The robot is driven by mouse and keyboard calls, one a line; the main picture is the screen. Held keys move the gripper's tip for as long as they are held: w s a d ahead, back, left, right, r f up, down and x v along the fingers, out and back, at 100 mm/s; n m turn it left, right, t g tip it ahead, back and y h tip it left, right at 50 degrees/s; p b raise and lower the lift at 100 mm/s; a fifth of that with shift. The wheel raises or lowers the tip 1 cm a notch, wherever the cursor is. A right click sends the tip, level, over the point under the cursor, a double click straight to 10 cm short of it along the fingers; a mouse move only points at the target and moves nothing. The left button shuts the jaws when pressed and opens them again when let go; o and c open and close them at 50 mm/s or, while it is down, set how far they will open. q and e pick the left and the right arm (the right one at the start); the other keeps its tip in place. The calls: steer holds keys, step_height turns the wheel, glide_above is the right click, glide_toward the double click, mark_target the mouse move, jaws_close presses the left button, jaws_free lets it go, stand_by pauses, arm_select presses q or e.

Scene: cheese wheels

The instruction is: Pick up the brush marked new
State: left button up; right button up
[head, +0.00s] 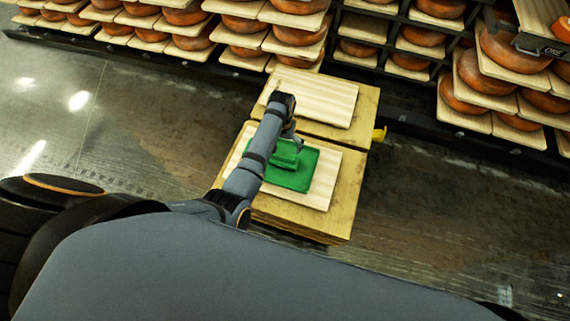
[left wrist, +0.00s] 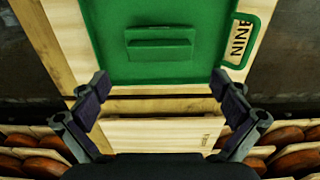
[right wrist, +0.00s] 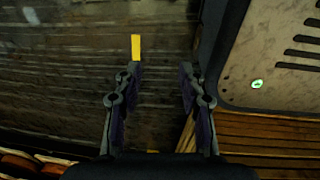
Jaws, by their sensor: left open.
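No brush that I can make out as marked "new" shows. A green flat piece with a raised block handle (head: 296,179) lies on a pale board on the near wooden stack; whether it is a brush I cannot tell. In the left wrist view the green piece (left wrist: 108,62) has a label loop (left wrist: 238,40) at its right, with turned letters I cannot read surely. My left gripper (head: 291,143) is over the green piece, jaws open and empty; its fingers (left wrist: 161,84) show by the near edge of it. My right gripper (right wrist: 159,72) has its fingers apart with nothing between them.
The near board (head: 322,194) and far board (head: 318,100) lie on wooden stacks (head: 345,215). Shelves of orange cheese wheels (head: 485,72) line the back. An orange and grey thing (head: 548,45) is at the top right. Floor at left is clear.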

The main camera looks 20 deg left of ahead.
arm_select(q)
steer(key=shift+w+r, duration=0.25)
steer(key=shift+r, duration=0.4)
steer(key=b, duration=0.1)
glide_above(283, 156)
step_height(283, 156, down, 5)
steer(key=shift+r, duration=0.1)
steer(key=shift+a, duration=0.1)
step_height(283, 156, down, 6)
steer(key=shift+r+b, duration=0.25)
steer(key=shift+b, duration=0.5)
arm_select(e)
steer(key=f, duration=0.1)
steer(key=w+f, duration=0.1)
steer(key=shift+w+a+f, duration=0.1)
steer(key=shift+a+f, duration=0.2)
arm_select(q)
steer(key=shift+r, duration=0.1)
steer(key=c, duration=0.9)
